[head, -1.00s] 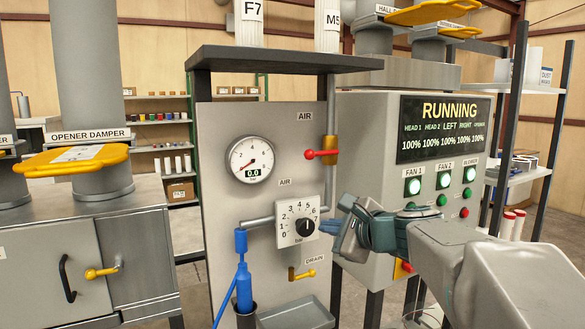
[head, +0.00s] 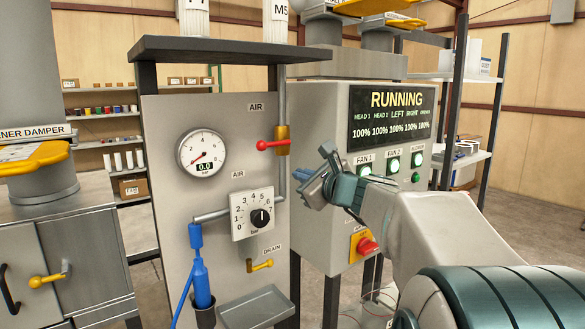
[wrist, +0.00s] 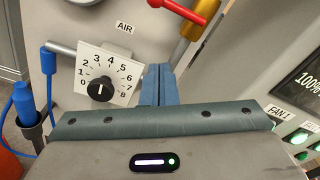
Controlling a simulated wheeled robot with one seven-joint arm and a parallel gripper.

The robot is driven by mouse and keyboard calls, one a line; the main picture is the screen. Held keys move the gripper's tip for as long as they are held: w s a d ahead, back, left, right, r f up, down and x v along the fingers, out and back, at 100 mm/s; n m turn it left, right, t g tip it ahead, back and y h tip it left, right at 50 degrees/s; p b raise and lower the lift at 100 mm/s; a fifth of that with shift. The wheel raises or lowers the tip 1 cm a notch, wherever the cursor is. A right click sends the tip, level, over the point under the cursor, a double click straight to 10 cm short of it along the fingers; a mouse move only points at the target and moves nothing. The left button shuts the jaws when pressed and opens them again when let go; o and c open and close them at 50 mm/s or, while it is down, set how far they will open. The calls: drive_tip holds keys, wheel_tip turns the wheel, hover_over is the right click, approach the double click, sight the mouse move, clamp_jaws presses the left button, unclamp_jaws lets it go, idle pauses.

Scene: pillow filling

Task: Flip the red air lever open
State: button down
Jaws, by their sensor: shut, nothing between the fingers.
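The red air lever (head: 268,145) lies across the pipe, its ball end pointing left from a brass valve body (head: 282,140) below the upper AIR label. It also shows at the top of the wrist view (wrist: 180,10), with the brass body (wrist: 205,20) to its right. My gripper (head: 322,162) is to the right of and slightly below the lever, apart from it. In the wrist view its fingers (wrist: 158,84) are together and empty, pointing up below the lever.
The gauge (head: 202,153) reads 0.0. The regulator dial (head: 252,214) sits below the lever, close to the fingers in the wrist view. A yellow drain lever (head: 260,265) is lower. The fan control cabinet (head: 335,235) with a red knob (head: 367,246) stands at the right.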

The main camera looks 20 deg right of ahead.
sight(275, 144)
drive_tip(key=w+a+r+p, duration=0.2)
drive_tip(key=w+a+p, duration=0.2)
drive_tip(key=w, duration=0.5)
drive_tip(key=shift+a+r, duration=0.3)
drive_tip(key=shift+r, duration=0.05)
drive_tip(key=shift+s+a, duration=0.1)
drive_tip(key=shift+a, duration=0.05)
